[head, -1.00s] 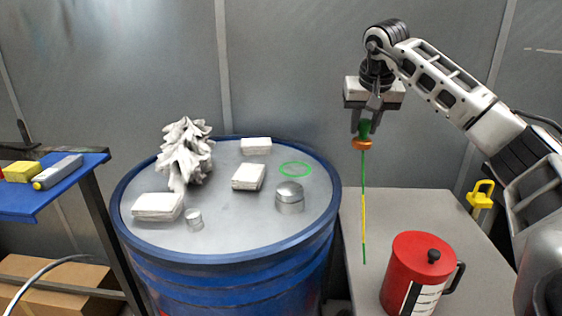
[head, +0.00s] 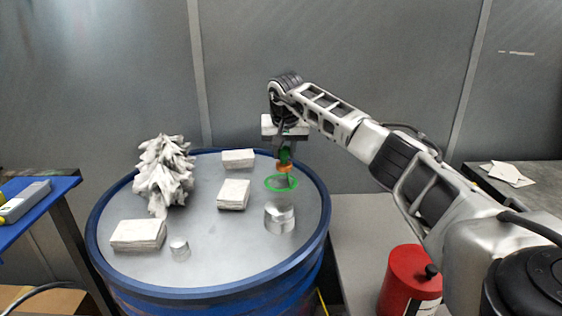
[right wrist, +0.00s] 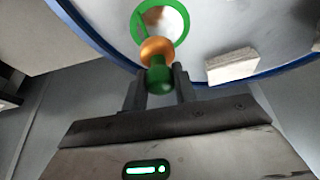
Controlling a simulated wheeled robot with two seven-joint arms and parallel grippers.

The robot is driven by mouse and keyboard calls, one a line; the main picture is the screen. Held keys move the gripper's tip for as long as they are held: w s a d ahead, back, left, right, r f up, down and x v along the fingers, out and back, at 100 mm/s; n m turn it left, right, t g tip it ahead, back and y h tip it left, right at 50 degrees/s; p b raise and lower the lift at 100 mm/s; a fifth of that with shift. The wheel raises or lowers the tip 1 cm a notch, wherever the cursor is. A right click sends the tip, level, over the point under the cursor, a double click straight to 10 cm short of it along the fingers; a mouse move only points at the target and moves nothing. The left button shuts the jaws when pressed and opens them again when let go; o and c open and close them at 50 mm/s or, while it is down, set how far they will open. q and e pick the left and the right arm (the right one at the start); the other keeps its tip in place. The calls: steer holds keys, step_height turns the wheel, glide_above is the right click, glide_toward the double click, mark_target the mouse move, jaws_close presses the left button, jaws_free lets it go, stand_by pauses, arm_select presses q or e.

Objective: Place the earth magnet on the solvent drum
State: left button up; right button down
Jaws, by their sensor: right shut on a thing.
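The earth magnet (head: 284,167) has a green grip and an orange base. My right gripper (head: 285,151) is shut on its green grip and holds it upright over the solvent drum (head: 140,286). In the right wrist view the magnet (right wrist: 157,62) sits between the fingertips (right wrist: 160,86). A green ring (head: 268,187) is on the blue-rimmed drum's grey lid, and the magnet's base overlaps its back part in the head view. The ring (right wrist: 184,22) also shows in the right wrist view. I cannot tell whether the base touches the lid. My left gripper is out of view.
On the lid are white blocks (head: 233,195), a crumpled white piece (head: 163,172), a small metal cylinder (head: 179,248) and a larger metal cap (head: 279,218) just in front of the ring. A red can (head: 407,278) stands right of the drum. A blue shelf (head: 45,205) is left.

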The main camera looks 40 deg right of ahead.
mark_target(281, 163)
steer(key=shift+w+a+f, duration=0.1)
steer(key=shift+w+f, duration=0.25)
step_height(281, 163, down, 3)
steer(key=shift+w+f+p, duration=0.1)
steer(key=shift+p, duration=0.35)
steer(key=shift+f, duration=0.2)
steer(key=c, duration=1.1)
jaws_free()
